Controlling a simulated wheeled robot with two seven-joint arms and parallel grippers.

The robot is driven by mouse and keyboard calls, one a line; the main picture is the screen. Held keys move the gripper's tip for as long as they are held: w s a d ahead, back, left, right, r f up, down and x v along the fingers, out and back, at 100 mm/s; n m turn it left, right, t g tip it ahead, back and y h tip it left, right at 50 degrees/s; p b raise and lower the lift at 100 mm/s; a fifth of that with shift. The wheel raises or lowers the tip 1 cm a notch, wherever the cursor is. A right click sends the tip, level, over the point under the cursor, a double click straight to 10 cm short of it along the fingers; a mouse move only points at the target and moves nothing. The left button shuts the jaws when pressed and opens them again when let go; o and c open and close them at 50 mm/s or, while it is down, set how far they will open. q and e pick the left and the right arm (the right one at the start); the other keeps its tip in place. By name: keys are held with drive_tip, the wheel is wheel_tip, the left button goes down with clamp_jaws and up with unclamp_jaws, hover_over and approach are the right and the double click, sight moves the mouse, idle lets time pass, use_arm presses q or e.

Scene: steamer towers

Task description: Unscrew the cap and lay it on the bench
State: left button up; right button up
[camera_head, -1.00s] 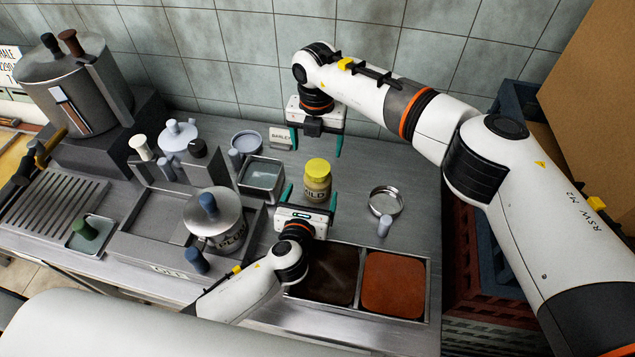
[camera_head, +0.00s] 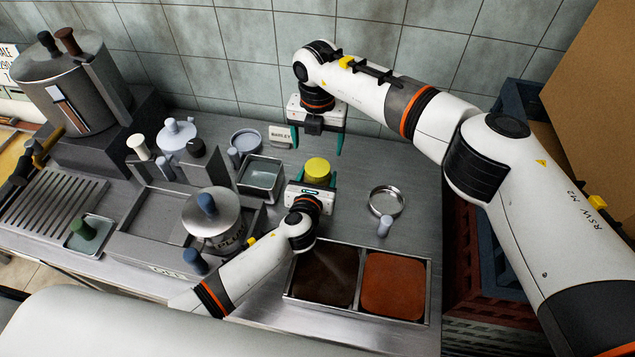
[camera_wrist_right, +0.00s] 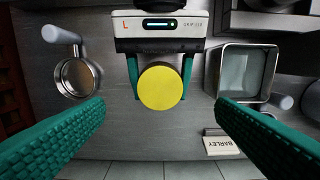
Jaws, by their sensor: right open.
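The jar's round yellow cap (camera_head: 317,170) is on top of the jar, which stands on the metal bench (camera_head: 365,165). My left gripper (camera_head: 319,183) hides most of the jar's body in the head view. In the right wrist view, the cap (camera_wrist_right: 160,88) is seen from above, with a finger of my left gripper (camera_wrist_right: 160,80) close along each side. I cannot tell whether those fingers press on the jar. My right gripper (camera_head: 315,140) is open and empty, pointing down behind the jar; its green fingers (camera_wrist_right: 158,130) are spread wide in its wrist view.
A round metal strainer (camera_head: 386,200) lies right of the jar. A square metal pan (camera_head: 260,178) stands to the left, and a BARLEY label (camera_head: 280,136) is behind. Two filled trays (camera_head: 392,285) are in front. Bare bench lies between jar and strainer.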

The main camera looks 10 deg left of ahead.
sight(318, 167)
use_arm(q)
drive_tip(key=c, duration=1.2)
clamp_jaws()
use_arm(e)
drive_tip(key=m, duration=0.4)
drive_tip(key=shift+f, duration=4)
